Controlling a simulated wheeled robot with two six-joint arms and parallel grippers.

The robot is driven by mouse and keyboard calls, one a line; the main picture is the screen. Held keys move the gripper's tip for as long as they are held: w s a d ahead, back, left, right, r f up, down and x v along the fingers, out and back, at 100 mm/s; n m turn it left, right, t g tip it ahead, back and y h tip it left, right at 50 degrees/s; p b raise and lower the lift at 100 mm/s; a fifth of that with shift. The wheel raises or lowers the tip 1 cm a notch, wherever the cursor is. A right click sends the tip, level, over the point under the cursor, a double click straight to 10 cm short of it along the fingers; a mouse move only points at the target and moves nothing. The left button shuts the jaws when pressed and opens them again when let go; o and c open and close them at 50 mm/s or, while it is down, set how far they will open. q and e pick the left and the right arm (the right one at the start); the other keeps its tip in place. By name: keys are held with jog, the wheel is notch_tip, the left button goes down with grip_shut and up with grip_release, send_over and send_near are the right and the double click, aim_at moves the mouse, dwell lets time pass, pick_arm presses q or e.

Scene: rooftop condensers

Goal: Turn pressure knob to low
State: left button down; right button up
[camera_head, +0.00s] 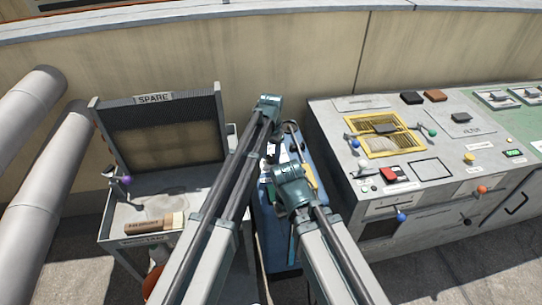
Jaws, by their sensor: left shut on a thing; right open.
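No knob can be identified by its label as the pressure knob; the lettering is too small. Small coloured knobs show on the grey bench (318,112) at right: a blue one (402,216) and an orange one (482,189) on its front, and a yellow one (469,157) on top. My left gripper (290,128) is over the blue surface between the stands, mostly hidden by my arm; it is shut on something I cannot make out. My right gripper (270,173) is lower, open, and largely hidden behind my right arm. Both are left of the bench.
A grey stand marked SPARE (153,98) with a dark filter panel is at left; a wooden-handled brush (155,224) lies on it. A yellow-framed grille (385,145) and a red block (396,174) are on the bench. Pipes (48,190) run at far left. A wall closes the back.

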aim_at(272, 157)
pick_arm(q)
jog(key=n, duration=0.5)
jog(key=shift+n, duration=0.3)
jog(key=n, duration=0.5)
jog(key=shift+d+n, duration=0.1)
jog(key=shift+n, duration=0.2)
jog(key=shift+c, duration=1.5)
grip_release()
notch_tip(272, 157, up, 14)
jog(key=p, duration=1.4)
